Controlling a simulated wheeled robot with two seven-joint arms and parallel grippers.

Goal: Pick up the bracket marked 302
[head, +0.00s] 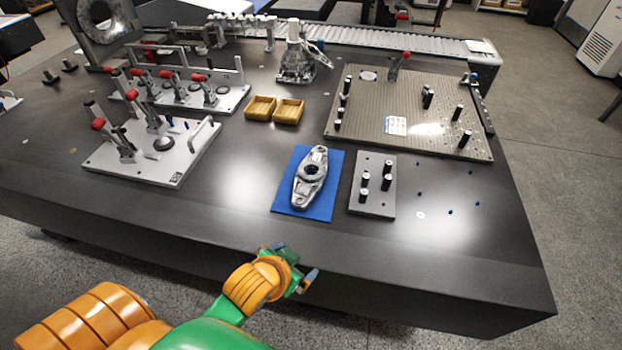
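A silver metal bracket (310,178) lies lengthwise on a blue mat (327,202) near the front of the dark table. It has a large round hole in its middle and narrower ends. No number can be read on it at this size. My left gripper (293,263) is at the table's front edge, nearer to me than the mat and apart from the bracket. Its two fingers are spread, with nothing seen between them. My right gripper is out of view.
A grey plate with black pins (382,204) lies right of the mat. A large perforated plate (385,118) is behind it. A clamp fixture (185,155) is at left. The table (235,205) is bare left of the mat.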

